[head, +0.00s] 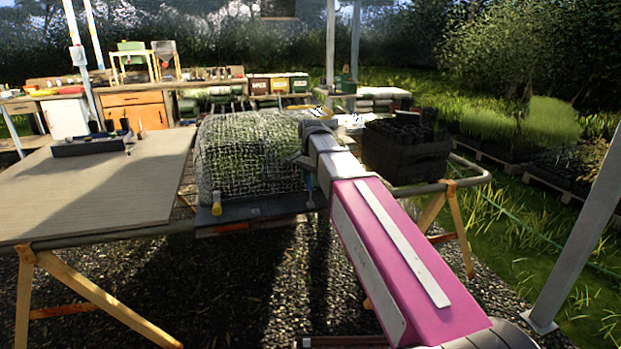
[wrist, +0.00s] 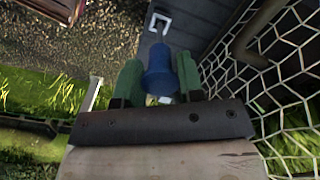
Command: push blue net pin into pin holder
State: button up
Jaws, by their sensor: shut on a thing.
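The blue net pin (wrist: 161,66) is between the two green fingers of my gripper (wrist: 158,82), which is shut on it. A pale square-shaped bracket (wrist: 159,21), which looks like the pin holder, sits on a dark grey board just beyond the pin in the wrist view. The pin's head appears apart from the bracket, but its lower end is hidden. In the head view, the blue pin (head: 309,186) shows small below my gripper (head: 306,168), at the right end of the dark board (head: 262,208). A yellow pin (head: 216,208) stands at the board's left end.
A net-covered green mound (head: 248,155) stands behind the board; its wire mesh (wrist: 290,75) is close on the right in the wrist view. A black crate (head: 405,152) stands right of my arm. A wide tabletop (head: 110,195) lies left, with a dark tray (head: 90,146) on it.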

aim_at(310, 189)
jog(key=shift+f, duration=2.7)
dwell(1.0)
jog(key=o, duration=1.5)
jog(key=shift+o, duration=0.2)
jog(key=shift+r, duration=0.2)
jog(key=shift+r, duration=0.95)
jog(key=shift+r, duration=0.15)
jog(key=shift+r, duration=2.65)
